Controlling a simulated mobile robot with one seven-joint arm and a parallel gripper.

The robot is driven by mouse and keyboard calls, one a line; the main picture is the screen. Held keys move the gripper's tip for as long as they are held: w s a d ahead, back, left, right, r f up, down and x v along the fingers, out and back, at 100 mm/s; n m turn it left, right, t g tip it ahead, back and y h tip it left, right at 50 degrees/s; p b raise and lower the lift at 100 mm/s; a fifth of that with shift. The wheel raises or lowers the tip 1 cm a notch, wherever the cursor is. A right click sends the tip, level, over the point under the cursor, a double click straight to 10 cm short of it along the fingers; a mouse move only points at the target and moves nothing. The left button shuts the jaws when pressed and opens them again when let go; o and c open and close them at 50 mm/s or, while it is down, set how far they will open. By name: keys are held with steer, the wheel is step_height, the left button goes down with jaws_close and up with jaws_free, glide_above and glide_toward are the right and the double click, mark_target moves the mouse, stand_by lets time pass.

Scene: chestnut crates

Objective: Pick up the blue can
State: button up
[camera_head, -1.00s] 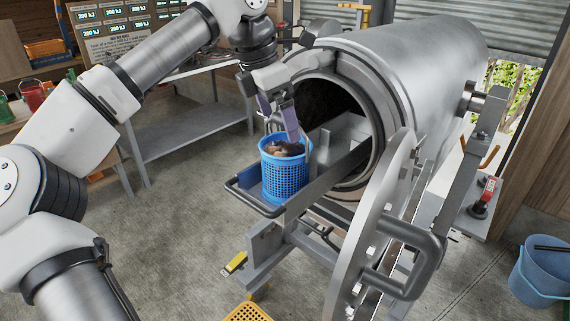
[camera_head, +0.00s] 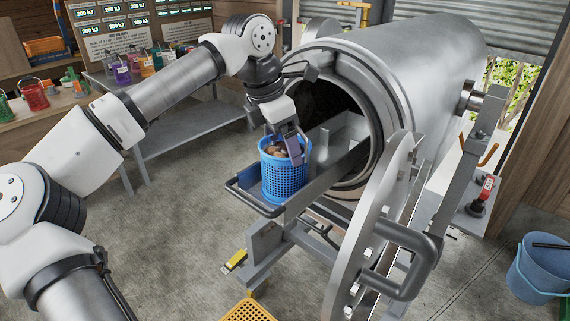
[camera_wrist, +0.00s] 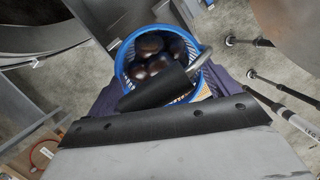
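The blue can (camera_head: 284,180) is a perforated, basket-like container holding brown chestnuts. It stands upright on the metal tray at the mouth of the large steel cylinder. My gripper (camera_head: 290,146) is right over the can's top, at its upper rim. In the wrist view the can's blue rim (camera_wrist: 122,62) and the chestnuts show just beyond a black finger part, beside a curved grey handle (camera_wrist: 203,58). That finger part covers the near side of the rim. I cannot tell whether the fingers are apart or closed on the handle.
The steel cylinder (camera_head: 420,70) stands open behind the tray (camera_head: 335,165), its round door (camera_head: 375,235) swung to the front right. A blue bucket (camera_head: 540,270) is at the far right. A yellow crate (camera_head: 247,311) lies at the front. Several small coloured containers stand on the back-left bench.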

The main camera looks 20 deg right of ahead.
steer(key=c, duration=0.7)
steer(key=shift+r, duration=0.2)
